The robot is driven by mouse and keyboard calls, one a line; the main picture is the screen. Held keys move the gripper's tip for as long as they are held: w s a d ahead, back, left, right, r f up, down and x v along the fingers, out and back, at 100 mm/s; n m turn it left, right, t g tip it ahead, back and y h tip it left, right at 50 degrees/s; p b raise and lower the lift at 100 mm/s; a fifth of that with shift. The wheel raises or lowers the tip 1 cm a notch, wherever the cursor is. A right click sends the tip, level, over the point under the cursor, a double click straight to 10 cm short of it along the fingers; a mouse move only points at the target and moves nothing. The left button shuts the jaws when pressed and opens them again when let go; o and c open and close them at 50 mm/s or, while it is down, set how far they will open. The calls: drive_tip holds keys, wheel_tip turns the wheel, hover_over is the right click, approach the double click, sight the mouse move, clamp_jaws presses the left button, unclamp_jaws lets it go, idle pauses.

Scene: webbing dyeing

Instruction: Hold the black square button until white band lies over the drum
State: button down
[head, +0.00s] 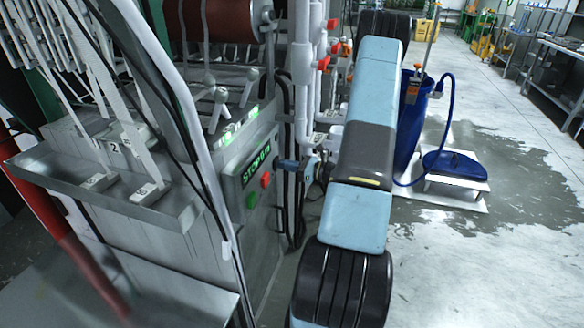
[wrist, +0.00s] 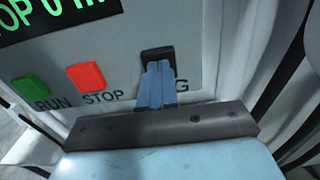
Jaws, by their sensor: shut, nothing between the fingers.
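In the wrist view, my gripper (wrist: 157,70) is shut, its blue fingertips at the lower part of the black square button (wrist: 156,53). They overlap it in the picture; I cannot tell how far it is pressed. In the head view my gripper (head: 284,165) reaches the panel's right side and hides the button. A dark red roller, perhaps the drum (head: 222,20), is at the top, cut by the frame; its visible surface shows no white band. White bands (head: 130,140) hang at the left; which one the task means is unclear.
The panel has a lit green display (head: 256,162) reading STOP, a red STOP button (wrist: 86,77) and a green RUN button (wrist: 31,88). White pipes (head: 302,60) with red valves stand close behind my arm. A blue barrel (head: 408,125) stands to the right.

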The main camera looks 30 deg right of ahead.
drive_tip(key=shift+w, duration=0.1)
drive_tip(key=shift+x, duration=0.95)
drive_tip(key=shift+a+r, duration=0.1)
drive_tip(key=shift+r, duration=0.15)
drive_tip(key=shift+a+f, duration=0.1)
idle(3.8)
idle(0.6)
drive_tip(key=v, duration=1.5)
drive_tip(key=shift+d+f, duration=0.15)
drive_tip(key=shift+d, duration=0.2)
